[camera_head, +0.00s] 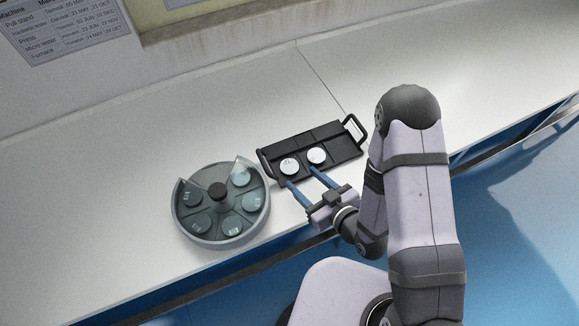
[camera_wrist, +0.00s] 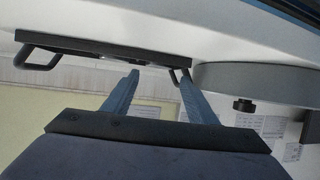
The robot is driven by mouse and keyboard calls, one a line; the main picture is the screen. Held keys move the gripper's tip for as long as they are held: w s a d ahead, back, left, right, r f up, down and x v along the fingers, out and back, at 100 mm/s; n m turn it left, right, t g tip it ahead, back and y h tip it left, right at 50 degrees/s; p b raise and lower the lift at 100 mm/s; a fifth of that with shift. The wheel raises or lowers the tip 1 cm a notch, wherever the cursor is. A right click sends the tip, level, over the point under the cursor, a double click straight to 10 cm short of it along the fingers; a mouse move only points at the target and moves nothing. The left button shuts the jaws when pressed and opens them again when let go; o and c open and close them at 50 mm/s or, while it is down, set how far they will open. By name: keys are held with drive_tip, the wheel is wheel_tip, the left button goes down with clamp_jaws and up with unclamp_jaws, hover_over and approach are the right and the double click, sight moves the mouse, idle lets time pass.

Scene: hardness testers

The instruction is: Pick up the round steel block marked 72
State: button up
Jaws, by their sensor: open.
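Two round steel blocks lie in the front compartments of a black tray (camera_head: 346,150): a left one (camera_head: 289,166) and a right one (camera_head: 317,155). Several more round blocks, such as one at the upper right (camera_head: 241,177), sit in a round sectored holder (camera_head: 179,232) under a clear cover. The marks are too small to read, so I cannot tell which block is 72. My gripper (camera_head: 298,177) is open and empty, its blue fingers pointing at the tray's front edge near the two blocks. The wrist view shows the fingers (camera_wrist: 155,82) apart, with the tray (camera_wrist: 100,48) edge-on beyond them.
The tray has raised handles at its left (camera_head: 265,166) and right (camera_head: 354,129) ends. The round holder has a dark central knob (camera_head: 218,190) and stands close to the tray's left. The white counter (camera_head: 110,190) is clear to the left and behind.

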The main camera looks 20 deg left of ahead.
sight(290, 169)
drive_tip(key=shift+x, duration=0.95)
drive_tip(key=shift+p+x, duration=1)
drive_tip(key=shift+x, duration=1.1)
drive_tip(key=shift+d+f, duration=0.1)
drive_tip(key=shift+f, duration=0.05)
drive_tip(key=shift+f, duration=0.1)
clamp_jaws()
drive_tip(key=shift+s, duration=0.1)
drive_tip(key=shift+r, duration=0.75)
wheel_tip(290, 169, up, 9)
drive_tip(key=shift+w+b, duration=0.25)
drive_tip(key=shift+b, duration=0.2)
drive_tip(key=shift+f, duration=0.1)
